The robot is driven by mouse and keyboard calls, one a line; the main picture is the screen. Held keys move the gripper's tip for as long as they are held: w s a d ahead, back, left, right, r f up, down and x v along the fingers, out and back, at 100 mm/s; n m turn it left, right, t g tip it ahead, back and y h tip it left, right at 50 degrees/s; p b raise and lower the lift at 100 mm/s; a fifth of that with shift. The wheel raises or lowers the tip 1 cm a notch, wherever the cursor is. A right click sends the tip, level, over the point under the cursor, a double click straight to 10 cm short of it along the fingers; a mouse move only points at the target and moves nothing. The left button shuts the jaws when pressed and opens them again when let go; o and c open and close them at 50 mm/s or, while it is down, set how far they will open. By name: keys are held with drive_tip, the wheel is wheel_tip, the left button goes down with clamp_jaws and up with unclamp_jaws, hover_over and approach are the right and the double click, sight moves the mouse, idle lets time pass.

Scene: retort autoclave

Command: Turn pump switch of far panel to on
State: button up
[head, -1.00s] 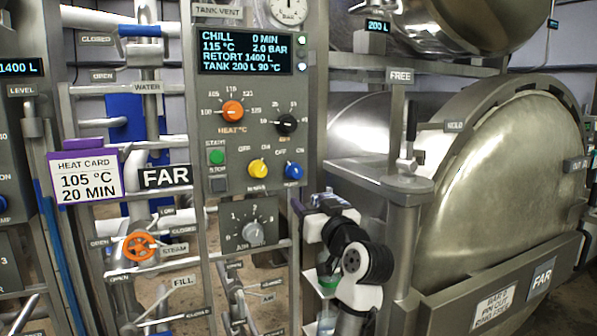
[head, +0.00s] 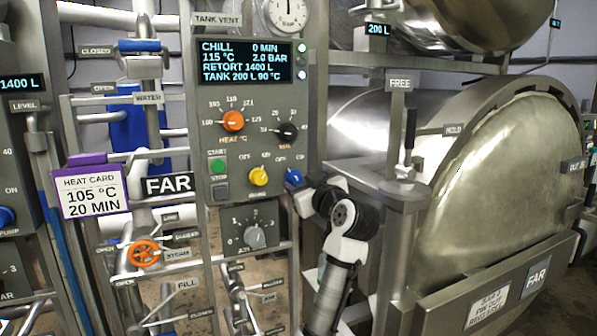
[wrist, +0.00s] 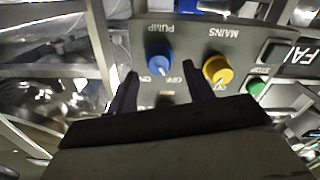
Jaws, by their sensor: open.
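The far panel (head: 205,130) stands in the middle of the head view, beside a FAR sign. Its blue pump switch (head: 294,178) is at the panel's lower right, partly beside my arm. In the wrist view the panel appears upside down, and the blue pump switch (wrist: 159,58) carries PUMP and ON/OFF lettering. Its setting is too small to read surely. My gripper (wrist: 160,88) is open and empty, its two dark fingers pointing at the panel, one on each side of the pump switch in the picture. Contact with the switch cannot be made out.
The yellow mains switch (head: 258,176) sits just left of the pump switch and shows close to one finger in the wrist view. A green start button (head: 218,166) and a grey dial (head: 254,237) are nearby. A post with a lever (head: 408,150) stands right of my arm.

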sight(295, 178)
drive_tip(key=shift+p+x, duration=0.35)
drive_tip(key=shift+x, duration=1.1)
drive_tip(key=shift+c, duration=0.3)
drive_tip(key=c, duration=0.9)
